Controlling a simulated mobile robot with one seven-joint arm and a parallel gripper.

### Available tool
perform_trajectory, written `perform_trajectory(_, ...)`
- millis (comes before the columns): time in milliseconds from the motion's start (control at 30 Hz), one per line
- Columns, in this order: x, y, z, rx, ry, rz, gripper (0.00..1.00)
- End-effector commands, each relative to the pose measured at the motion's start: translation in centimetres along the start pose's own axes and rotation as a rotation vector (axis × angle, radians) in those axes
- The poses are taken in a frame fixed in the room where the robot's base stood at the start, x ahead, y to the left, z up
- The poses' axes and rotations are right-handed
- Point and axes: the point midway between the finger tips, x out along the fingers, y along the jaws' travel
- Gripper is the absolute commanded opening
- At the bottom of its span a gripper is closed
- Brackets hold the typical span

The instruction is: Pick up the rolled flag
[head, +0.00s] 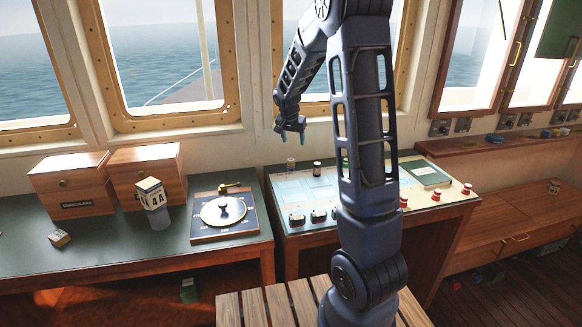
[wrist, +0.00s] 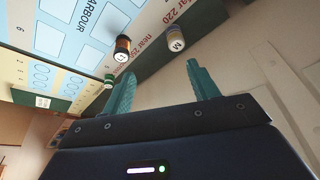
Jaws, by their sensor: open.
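Small roll-shaped pieces that may be rolled flags stand along the back of the sloped chart board (head: 300,188). One is pale with an "M" on its end (wrist: 175,41); it stands leftmost in the head view (head: 291,163). A dark one with an orange band (wrist: 122,46) stands to its right in the head view (head: 317,168). A green one (wrist: 108,81) is further along. I cannot tell which one the task means. My gripper (head: 291,127) is open and empty above the board's back left; its teal fingers (wrist: 162,82) show apart in the wrist view.
Windows rise close behind the board. Red-topped pieces (head: 448,191) and a green book (head: 428,175) are at the board's right. A slatted bench (head: 250,306) stands in front.

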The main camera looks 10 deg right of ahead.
Motion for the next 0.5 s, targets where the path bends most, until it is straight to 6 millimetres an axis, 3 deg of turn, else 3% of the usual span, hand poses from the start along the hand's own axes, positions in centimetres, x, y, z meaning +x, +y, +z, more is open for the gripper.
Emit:
perform_trajectory(33, 1.6, -1.0, -0.2, 0.007, 0.001, 0.011, 0.60)
perform_trajectory(200, 5.1, -3.1, -1.2, 0.042, 0.016, 0.029, 0.60)
perform_trajectory(500, 7.7, -4.3, -1.6, 0.062, 0.025, 0.037, 0.60)
